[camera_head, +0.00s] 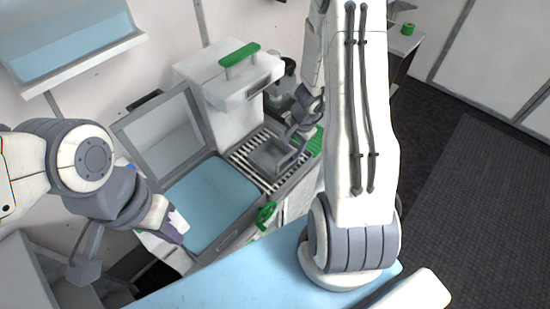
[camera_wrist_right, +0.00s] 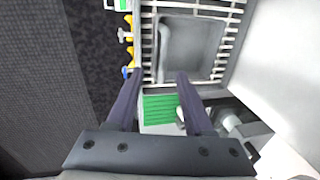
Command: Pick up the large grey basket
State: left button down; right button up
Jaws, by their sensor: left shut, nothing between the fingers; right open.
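The large grey basket (camera_head: 272,158) is a square, open-topped grey container on a slatted metal rack. It also shows in the right wrist view (camera_wrist_right: 190,45), beyond the fingertips. My right gripper (camera_wrist_right: 158,76) is open and empty, with one fingertip overlapping the basket's near edge in the picture; I cannot tell whether they touch. In the head view, my right gripper (camera_head: 302,134) is at the basket's right side, partly hidden by its own wrist. My left gripper (camera_head: 177,226) is shut and empty, left of the blue-topped basin and well away from the basket.
A white machine with a green handle (camera_head: 240,60) stands behind the rack (camera_head: 245,160). An open-lidded, blue-surfaced basin (camera_head: 210,195) lies left of the rack. A green ribbed pad (camera_wrist_right: 160,108) is beside the rack. Green taps (camera_head: 265,215) stick out in front. Dark floor is at right.

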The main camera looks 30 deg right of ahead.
aim_at(286, 157)
jog(key=f+b, duration=0.1)
jog(key=f, duration=0.1)
jog(key=w+f+b, duration=0.1)
jog(key=f, duration=0.2)
jog(key=w+a+f+b, duration=0.1)
jog(key=f, duration=0.2)
jog(key=shift+b, duration=0.4)
grip_shut()
dwell(1.0)
